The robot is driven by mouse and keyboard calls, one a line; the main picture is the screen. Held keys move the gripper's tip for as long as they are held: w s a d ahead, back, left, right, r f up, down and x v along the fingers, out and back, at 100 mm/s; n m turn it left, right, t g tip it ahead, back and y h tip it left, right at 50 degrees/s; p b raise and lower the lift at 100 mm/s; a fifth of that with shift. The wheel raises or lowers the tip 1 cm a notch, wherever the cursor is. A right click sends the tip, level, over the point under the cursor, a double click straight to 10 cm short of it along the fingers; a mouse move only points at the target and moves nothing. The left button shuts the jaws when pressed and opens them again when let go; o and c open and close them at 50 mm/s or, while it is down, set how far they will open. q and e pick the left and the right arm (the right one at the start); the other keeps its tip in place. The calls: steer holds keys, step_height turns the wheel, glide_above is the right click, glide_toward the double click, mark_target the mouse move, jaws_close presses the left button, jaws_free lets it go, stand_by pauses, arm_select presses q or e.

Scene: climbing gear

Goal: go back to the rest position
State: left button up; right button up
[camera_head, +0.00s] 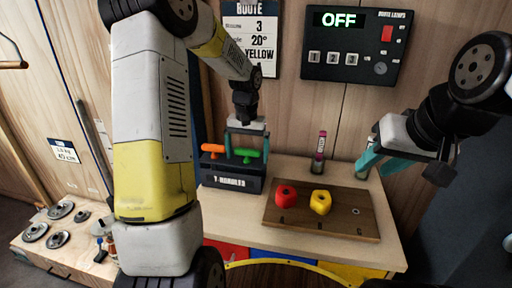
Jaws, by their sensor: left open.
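My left gripper (246,145) is open, with its teal fingers pointing down over the black holder labelled T-HANDLES (232,182). An orange T-handle (212,148) and a green T-handle (246,154) stand in that holder. The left fingers are close to the green handle; I cannot tell whether they touch it. My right gripper (382,163) is at the right, above the table's right end. Its teal fingers look apart, with nothing visible between them.
A wooden board (337,219) carries a red hold (286,195) and a yellow hold (321,202). A small bottle (319,155) stands behind it. A control box (357,45) reading OFF hangs on the wall. Grey discs (58,239) lie on a bench at the lower left.

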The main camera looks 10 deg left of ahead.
arm_select(q)
step_height(320, 180, up, 8)
steer(key=shift+s, duration=0.15)
steer(key=s+d+r+t+h, duration=0.1)
steer(key=s+r+t, duration=0.2)
steer(key=s, duration=0.9)
steer(key=s+d+r+t+h, duration=0.1)
steer(key=s+r+t, duration=0.2)
steer(key=s, duration=0.9)
step_height(320, 180, up, 3)
steer(key=shift+f, duration=0.2)
